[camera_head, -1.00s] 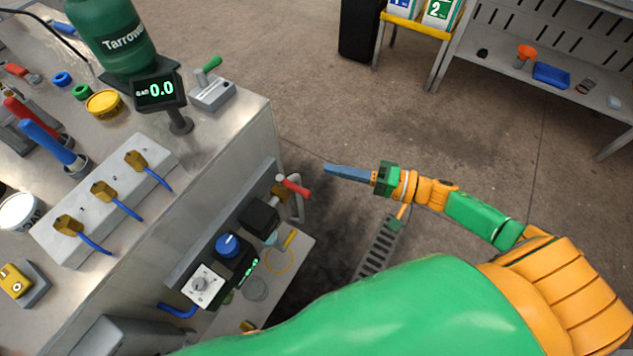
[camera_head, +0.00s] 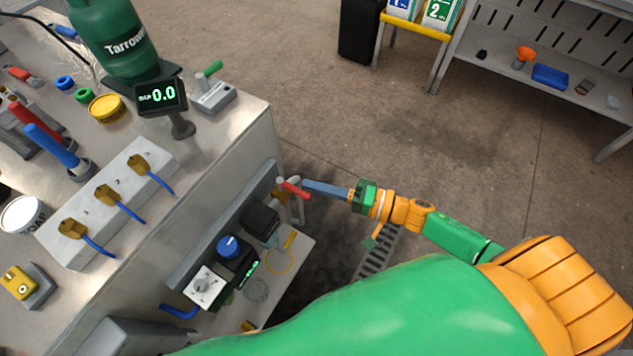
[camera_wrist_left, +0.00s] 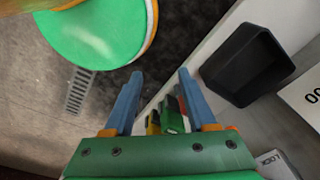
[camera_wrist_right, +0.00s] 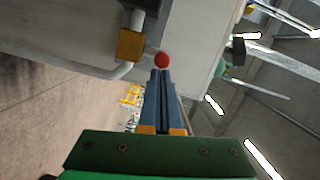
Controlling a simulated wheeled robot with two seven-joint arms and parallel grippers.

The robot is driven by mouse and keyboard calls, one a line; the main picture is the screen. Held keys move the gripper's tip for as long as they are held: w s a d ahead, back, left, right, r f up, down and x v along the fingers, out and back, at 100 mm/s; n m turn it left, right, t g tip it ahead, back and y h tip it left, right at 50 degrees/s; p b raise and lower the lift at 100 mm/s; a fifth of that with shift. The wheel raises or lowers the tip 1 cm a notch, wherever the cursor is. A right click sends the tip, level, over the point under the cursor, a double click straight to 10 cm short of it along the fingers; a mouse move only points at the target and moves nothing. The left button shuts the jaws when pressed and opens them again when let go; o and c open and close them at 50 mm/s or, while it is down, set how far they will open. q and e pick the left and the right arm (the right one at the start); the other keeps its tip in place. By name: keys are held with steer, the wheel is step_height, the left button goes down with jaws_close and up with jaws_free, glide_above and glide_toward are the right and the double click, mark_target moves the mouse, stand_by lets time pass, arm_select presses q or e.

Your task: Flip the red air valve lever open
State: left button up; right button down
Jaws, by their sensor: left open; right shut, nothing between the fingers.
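The red air valve lever (camera_head: 295,189) sticks out from a valve with a brass-coloured body (camera_head: 279,193) on the side of the workbench. In the right wrist view the lever's round red end (camera_wrist_right: 161,60) lies just beyond my fingertips. My right gripper (camera_head: 306,186) is shut and empty, its blue fingers together, with the tips at or very near the lever; I cannot tell whether they touch. My left gripper (camera_wrist_left: 158,82) is open, with its fingers apart, and shows only in the left wrist view. Its hand is hidden in the head view.
A grey pipe loop stands beside the valve. A black bin (camera_wrist_left: 247,65) is near my left gripper. The floor right of the bench is open.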

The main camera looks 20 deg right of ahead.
arm_select(q)
steer(key=shift+r+p, duration=0.5)
steer(key=shift+r, duration=0.15)
arm_select(e)
steer(key=shift+s+a+r+m+t+h, duration=0.1)
steer(key=shift+s+a+m+t+h, duration=0.15)
steer(key=shift+m+t+h, duration=0.3)
